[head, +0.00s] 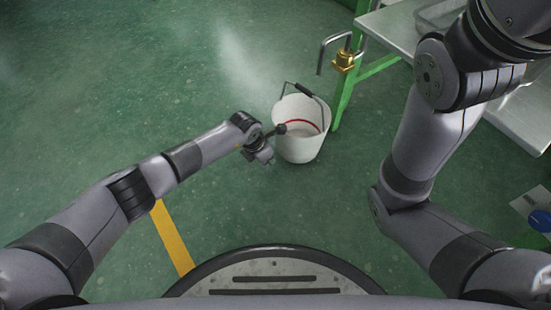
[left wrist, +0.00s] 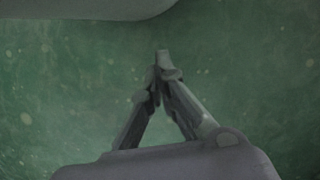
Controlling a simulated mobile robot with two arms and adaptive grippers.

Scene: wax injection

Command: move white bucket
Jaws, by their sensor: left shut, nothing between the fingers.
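The white bucket (head: 299,147) stands upright on the green floor in the head view, beside a green table leg. Its dark handle (head: 304,92) is raised over the rim, and a red curved line shows inside. My left gripper (head: 281,129) is at the bucket's left side near the rim, its tip overlapping the bucket in the picture; I cannot tell whether it touches. In the left wrist view the fingers (left wrist: 162,58) meet at their tips with nothing between them. A pale grey-white edge (left wrist: 90,8) at the top there may be the bucket. My right gripper is out of view.
A steel table (head: 398,26) with green legs (head: 345,98) stands at the upper right, carrying a clear tray (head: 440,14). A brass-coloured fitting (head: 345,60) is beside it. A yellow floor stripe (head: 172,238) lies left of centre. The floor to the left is clear.

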